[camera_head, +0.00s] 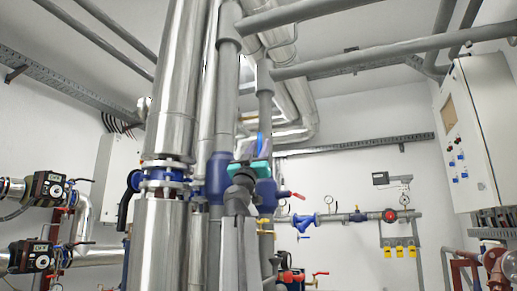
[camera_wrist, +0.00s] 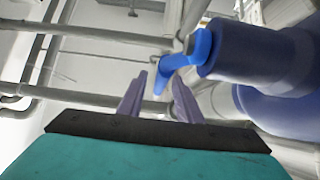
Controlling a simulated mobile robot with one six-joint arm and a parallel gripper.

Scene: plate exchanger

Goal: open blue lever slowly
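The blue lever (camera_wrist: 188,58) shows in the wrist view on the end of a dark blue valve body (camera_wrist: 255,55). Its handle slants down to the left, and its tip lies in the gap between my fingertips in the picture. I cannot tell whether it touches either finger. My gripper (camera_wrist: 160,76) is open, its two grey-purple fingers apart. In the head view my gripper (camera_head: 263,146) is small, above its teal body, close to the grey pipes. A small piece of blue, apparently the lever (camera_head: 260,137), shows there; the rest is hidden.
Thick silver pipes (camera_head: 178,80) and a grey vertical pipe (camera_head: 226,90) stand close to my arm. A valve with a red handle (camera_head: 298,195) sits to the right. A control cabinet (camera_head: 485,125) hangs on the right wall. Pump units (camera_head: 45,187) are at left.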

